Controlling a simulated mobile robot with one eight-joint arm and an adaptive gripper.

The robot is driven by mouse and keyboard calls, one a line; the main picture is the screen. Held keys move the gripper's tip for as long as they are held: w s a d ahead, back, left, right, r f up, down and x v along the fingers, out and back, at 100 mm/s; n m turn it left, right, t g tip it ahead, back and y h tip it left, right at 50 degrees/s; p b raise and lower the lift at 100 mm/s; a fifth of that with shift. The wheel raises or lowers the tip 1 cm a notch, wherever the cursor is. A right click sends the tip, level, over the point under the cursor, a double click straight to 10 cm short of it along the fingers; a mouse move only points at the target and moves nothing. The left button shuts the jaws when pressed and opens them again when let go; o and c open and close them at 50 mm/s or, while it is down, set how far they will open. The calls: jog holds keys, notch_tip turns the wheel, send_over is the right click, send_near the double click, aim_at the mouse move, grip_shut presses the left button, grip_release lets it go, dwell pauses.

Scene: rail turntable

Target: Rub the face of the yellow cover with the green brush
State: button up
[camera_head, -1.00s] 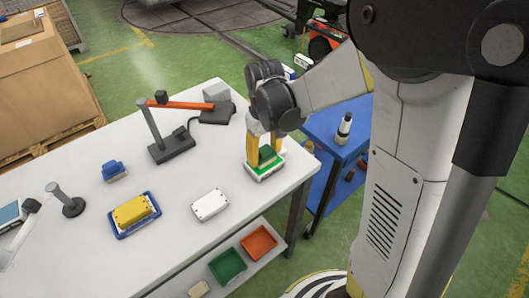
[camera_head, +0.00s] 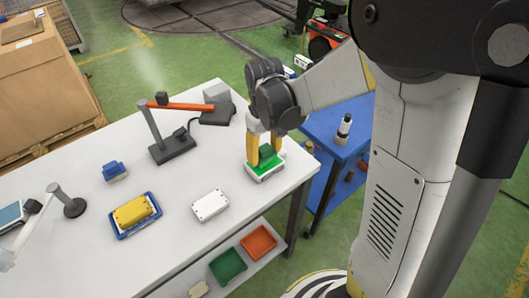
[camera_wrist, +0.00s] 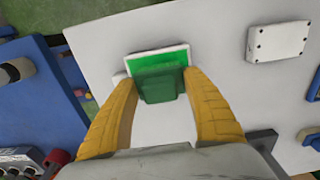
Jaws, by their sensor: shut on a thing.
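The green brush (camera_head: 266,151) is at the right end of the white table, its block-shaped handle between the yellow fingers of my gripper (camera_head: 265,148). In the wrist view my gripper (camera_wrist: 162,95) is shut on the handle of the brush (camera_wrist: 158,84). Under the handle is a green, white-edged base (camera_wrist: 160,58); I cannot tell whether it is part of the brush or a holder, nor whether it is clear of the table. The yellow cover (camera_head: 132,210) lies in a blue tray (camera_head: 152,227) to the left, apart from the gripper.
A white cover (camera_head: 210,205) lies between the brush and the yellow cover. A blue brush (camera_head: 114,171) and a dark stand with an orange arm (camera_head: 172,149) stand behind. Green (camera_head: 228,265) and orange (camera_head: 258,241) bins sit below the white tabletop (camera_head: 200,235).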

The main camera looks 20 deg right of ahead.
aim_at(265, 147)
jog(key=shift+r+p, duration=2.05)
jog(key=shift+r, duration=1)
jog(key=shift+f, duration=0.15)
